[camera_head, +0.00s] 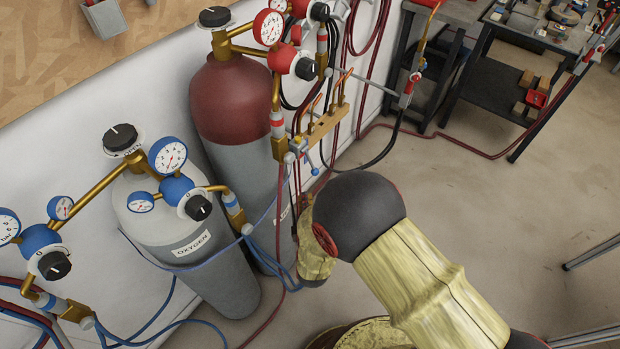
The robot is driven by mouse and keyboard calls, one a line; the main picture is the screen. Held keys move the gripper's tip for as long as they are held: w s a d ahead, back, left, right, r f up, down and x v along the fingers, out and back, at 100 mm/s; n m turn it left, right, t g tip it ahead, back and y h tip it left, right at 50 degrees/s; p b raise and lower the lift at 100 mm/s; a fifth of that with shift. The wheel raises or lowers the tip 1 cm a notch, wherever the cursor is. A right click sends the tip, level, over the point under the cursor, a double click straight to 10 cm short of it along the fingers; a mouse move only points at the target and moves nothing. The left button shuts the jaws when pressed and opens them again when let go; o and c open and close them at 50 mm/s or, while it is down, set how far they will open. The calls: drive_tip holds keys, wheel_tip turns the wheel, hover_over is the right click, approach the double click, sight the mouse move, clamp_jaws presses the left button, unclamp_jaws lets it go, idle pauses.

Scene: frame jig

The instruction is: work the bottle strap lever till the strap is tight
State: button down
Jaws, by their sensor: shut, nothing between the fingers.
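A grey oxygen bottle (163,217) and a taller bottle with a dark red top (230,105) stand against the pale wall. A thin blue band (190,266) runs across the front of the oxygen bottle. I cannot tell whether it is the strap or a hose. A small blue and grey fitting (312,160) sits right of the red-topped bottle. I cannot tell whether it is the strap lever. My yellow and black arm reaches in from the lower right, in front of the floor beside the bottles. My gripper's fingers do not show.
Gauges and brass regulators (175,165) crowd the bottle tops. A wooden rack (325,122) with hoses hangs on the wall. Blue hoses (150,335) run low at the left. Dark workbenches (490,75) stand at the upper right. The floor (480,200) to the right is mostly clear.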

sight(311, 162)
drive_tip(key=w+f+n+b, duration=0.1)
drive_tip(key=w+b, duration=0.3)
drive_tip(key=w, duration=0.6)
drive_tip(key=shift+a+f, duration=0.3)
drive_tip(key=shift+a, duration=0.1)
drive_tip(key=shift+r, duration=0.15)
drive_tip(key=shift+s+d+n+p, duration=0.2)
drive_tip(key=shift+n+p, duration=0.2)
drive_tip(key=shift+p, duration=0.4)
